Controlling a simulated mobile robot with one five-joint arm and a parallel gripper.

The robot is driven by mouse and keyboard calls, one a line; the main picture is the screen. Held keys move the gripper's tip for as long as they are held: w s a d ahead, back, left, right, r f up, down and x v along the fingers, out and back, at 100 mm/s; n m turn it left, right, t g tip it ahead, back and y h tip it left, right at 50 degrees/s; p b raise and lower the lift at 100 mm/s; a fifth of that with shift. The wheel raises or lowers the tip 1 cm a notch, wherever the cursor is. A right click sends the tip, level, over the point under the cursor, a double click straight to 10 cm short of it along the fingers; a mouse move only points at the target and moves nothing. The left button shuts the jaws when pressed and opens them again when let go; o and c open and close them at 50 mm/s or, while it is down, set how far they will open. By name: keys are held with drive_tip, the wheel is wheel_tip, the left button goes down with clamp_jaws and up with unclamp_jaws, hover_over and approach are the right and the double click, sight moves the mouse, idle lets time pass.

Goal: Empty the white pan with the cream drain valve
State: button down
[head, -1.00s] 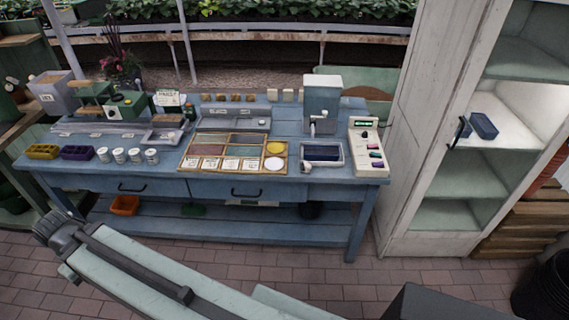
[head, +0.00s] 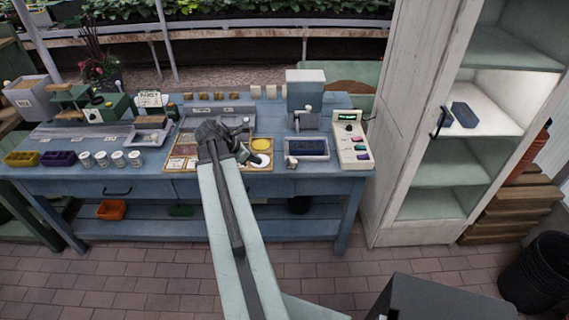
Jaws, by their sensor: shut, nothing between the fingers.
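The white pan (head: 326,157) is a rimmed rectangular tray with a dark blue inside, below the white and blue dispenser on the blue bench. Whether the dark blue is liquid or the pan's floor, I cannot tell. A small cream valve (head: 291,162) shows at its front left corner; its setting is too small to read. My gripper (head: 251,158) is shut and empty, seen over the divided wooden tray, left of the valve and apart from it in the picture. My arm hides part of the wooden tray.
The divided wooden tray (head: 180,163) lies left of the pan, with a pale round dish near my gripper. The dispenser (head: 306,92) stands behind the pan. A control box (head: 351,156) with coloured buttons is close on its right. A white cabinet (head: 405,120) stands further right.

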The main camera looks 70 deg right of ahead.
drive_tip(key=shift+s+d+r+n, duration=0.15)
drive_tip(key=shift+s+d, duration=0.3)
drive_tip(key=shift+s, duration=0.15)
drive_tip(key=shift+s+d+r+n, duration=0.15)
drive_tip(key=shift+s+d, duration=0.25)
drive_tip(key=shift+s, duration=0.2)
drive_tip(key=shift+f, duration=0.1)
drive_tip(key=b, duration=0.8)
approach(293, 165)
wheel_tip(293, 165, down, 4)
drive_tip(key=d, duration=0.2)
drive_tip(key=shift+s+d+f, duration=0.2)
drive_tip(key=shift+s+d, duration=0.15)
drive_tip(key=shift+s, duration=0.25)
